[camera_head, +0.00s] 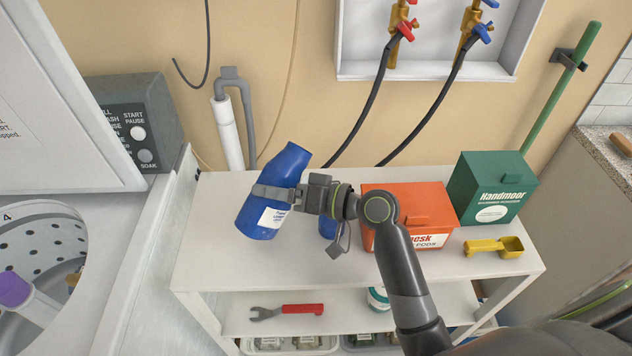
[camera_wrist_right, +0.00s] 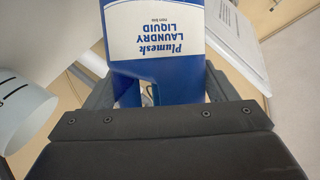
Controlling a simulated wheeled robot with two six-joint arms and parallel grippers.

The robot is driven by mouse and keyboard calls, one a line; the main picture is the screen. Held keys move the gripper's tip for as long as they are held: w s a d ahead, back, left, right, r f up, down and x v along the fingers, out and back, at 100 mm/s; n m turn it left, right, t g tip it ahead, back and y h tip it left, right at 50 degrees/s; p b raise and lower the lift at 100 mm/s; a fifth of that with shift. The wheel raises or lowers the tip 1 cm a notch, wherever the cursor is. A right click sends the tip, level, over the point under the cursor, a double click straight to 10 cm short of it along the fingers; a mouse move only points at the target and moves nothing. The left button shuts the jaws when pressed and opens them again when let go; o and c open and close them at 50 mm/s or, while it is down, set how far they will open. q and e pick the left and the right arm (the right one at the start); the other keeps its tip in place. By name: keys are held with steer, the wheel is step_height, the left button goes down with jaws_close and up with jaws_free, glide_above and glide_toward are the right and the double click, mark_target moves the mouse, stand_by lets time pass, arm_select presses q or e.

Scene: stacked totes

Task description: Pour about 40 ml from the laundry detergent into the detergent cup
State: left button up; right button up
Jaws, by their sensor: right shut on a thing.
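The laundry detergent is a blue bottle (camera_head: 258,217) with a white label, over the left part of the white shelf top. Its narrower top end leans to the upper right in the head view. My right gripper (camera_head: 272,193) is shut around the bottle's middle. In the right wrist view the bottle (camera_wrist_right: 165,85) fills the space beyond the gripper, with its label upside down. A small blue thing (camera_head: 327,228) shows just right of the bottle, mostly hidden by my right wrist. I cannot tell whether it is the detergent cup. My left gripper is not in view.
An orange pods box (camera_head: 410,200), a green box (camera_head: 495,185) and a yellow scoop (camera_head: 495,247) stand on the right of the shelf top (camera_head: 215,265). A wrench (camera_head: 287,311) lies on the lower shelf. A washer is at left. The front left of the top is clear.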

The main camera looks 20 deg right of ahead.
mark_target(270, 180)
steer(key=shift+s+a+r+m+t+y+p, duration=0.15)
steer(key=shift+a+r+m+y+p, duration=0.25)
steer(key=shift+m, duration=0.25)
steer(key=shift+s+a+r+m+t+y+p, duration=0.2)
steer(key=shift+r+m+y, duration=0.1)
steer(key=shift+r+m, duration=0.25)
steer(key=shift+a+r+m+p, duration=0.1)
steer(key=shift+r+m+p, duration=0.8)
steer(key=shift+t+y, duration=0.25)
steer(key=shift+y, duration=0.05)
steer(key=shift+m, duration=0.3)
steer(key=shift+r+m+t, duration=0.1)
steer(key=shift+m+t, duration=0.2)
steer(key=shift+m, duration=0.1)
steer(key=shift+r+m+t+y+p, duration=0.35)
steer(key=shift+r+m+t+y, duration=0.05)
steer(key=shift+r+m, duration=0.7)
steer(key=shift+w+d+f, duration=0.1)
steer(key=shift+d, duration=0.1)
steer(key=shift+a, duration=0.15)
